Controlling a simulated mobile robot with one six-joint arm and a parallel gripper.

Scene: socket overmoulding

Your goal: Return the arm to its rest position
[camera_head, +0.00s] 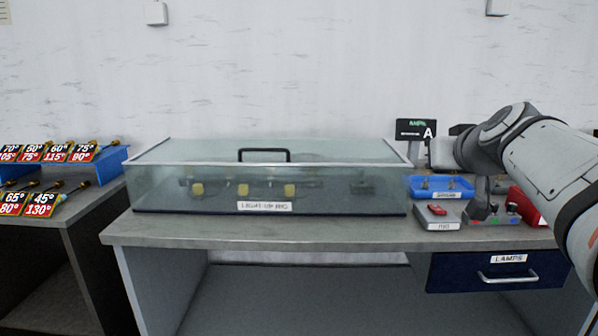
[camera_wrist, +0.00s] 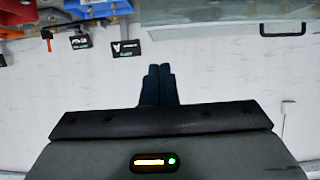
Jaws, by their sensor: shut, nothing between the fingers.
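My arm (camera_head: 545,160) reaches in from the right edge in the head view, bent over the right end of the bench. Its wrist end is near the amps display, above the blue tray. The fingers are hard to make out there. In the wrist view my gripper (camera_wrist: 160,70) shows two dark fingers pressed together with nothing between them. They point at the pale wall and touch nothing that I can see.
A glass case (camera_head: 270,180) with a black handle covers the bench (camera_head: 340,235) middle. The amps display (camera_head: 415,131), blue tray (camera_head: 441,188), grey box with a red part (camera_head: 437,215) and lamps drawer (camera_head: 497,272) are at right. A labelled rack (camera_head: 70,155) stands at left.

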